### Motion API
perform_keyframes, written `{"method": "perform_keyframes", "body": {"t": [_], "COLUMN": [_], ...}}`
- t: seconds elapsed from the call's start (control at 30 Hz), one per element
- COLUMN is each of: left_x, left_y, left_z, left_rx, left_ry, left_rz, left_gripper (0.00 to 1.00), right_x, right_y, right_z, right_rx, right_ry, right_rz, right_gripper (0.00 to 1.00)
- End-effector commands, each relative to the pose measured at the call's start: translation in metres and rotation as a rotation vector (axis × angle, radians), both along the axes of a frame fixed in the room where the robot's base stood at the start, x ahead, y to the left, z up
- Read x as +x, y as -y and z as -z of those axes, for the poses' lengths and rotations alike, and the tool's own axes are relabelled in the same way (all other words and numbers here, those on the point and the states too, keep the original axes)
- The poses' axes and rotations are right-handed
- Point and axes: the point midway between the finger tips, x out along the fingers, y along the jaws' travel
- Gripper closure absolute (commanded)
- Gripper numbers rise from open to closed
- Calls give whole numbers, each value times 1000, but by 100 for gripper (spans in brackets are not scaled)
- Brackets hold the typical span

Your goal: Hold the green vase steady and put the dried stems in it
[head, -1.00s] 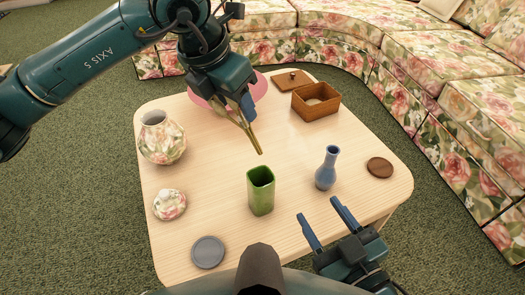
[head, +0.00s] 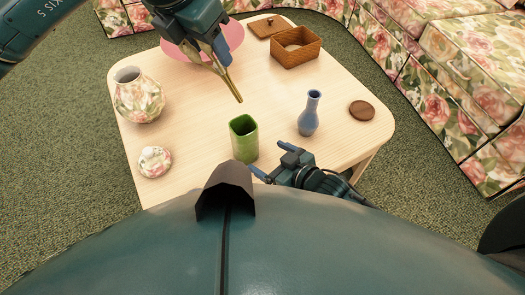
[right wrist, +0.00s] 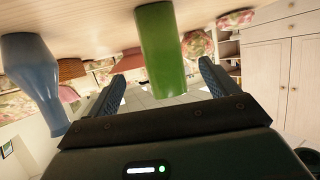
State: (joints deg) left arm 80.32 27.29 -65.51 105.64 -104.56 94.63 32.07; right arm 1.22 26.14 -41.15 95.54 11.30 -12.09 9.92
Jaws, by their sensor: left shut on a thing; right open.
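The green vase (head: 244,146) stands upright on the pale wooden table, its open top showing. My left gripper (head: 217,53) is shut on the dried stems (head: 232,88), thin and tan, slanting down with their lower ends above the table, behind the vase and apart from it. My right gripper (head: 272,160) is open and empty, close to the vase on its near right side. In the right wrist view, turned upside down, the vase (right wrist: 163,50) appears between the two open fingers of that gripper (right wrist: 160,85); contact cannot be told.
A blue vase (head: 309,117) and brown disc (head: 361,110) stand right of the green vase. A floral jar (head: 139,100) and its lid (head: 155,161) are at left. A brown box (head: 297,50), wooden lid (head: 268,28) and pink mat (head: 178,48) are at the back.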

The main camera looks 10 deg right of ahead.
Motion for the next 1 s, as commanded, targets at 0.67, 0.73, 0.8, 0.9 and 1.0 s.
{"method": "perform_keyframes", "body": {"t": [0.67, 0.73, 0.8, 0.9, 1.0], "left_x": [0, 0, 0, 0, 0], "left_y": [0, 0, 0, 0, 0], "left_z": [0, 0, 0, 0, 0], "left_rx": [0, 0, 0, 0, 0], "left_ry": [0, 0, 0, 0, 0], "left_rz": [0, 0, 0, 0, 0], "left_gripper": [71, 71, 71, 71, 71], "right_x": [77, 80, 82, 84, 84], "right_y": [-60, -63, -65, -66, -66], "right_z": [39, 41, 42, 43, 43], "right_rx": [1, 2, 1, 0, 1], "right_ry": [3, 1, 3, 2, 2], "right_rz": [0, -1, 0, 0, 0], "right_gripper": [14, 14, 14, 14, 14]}}
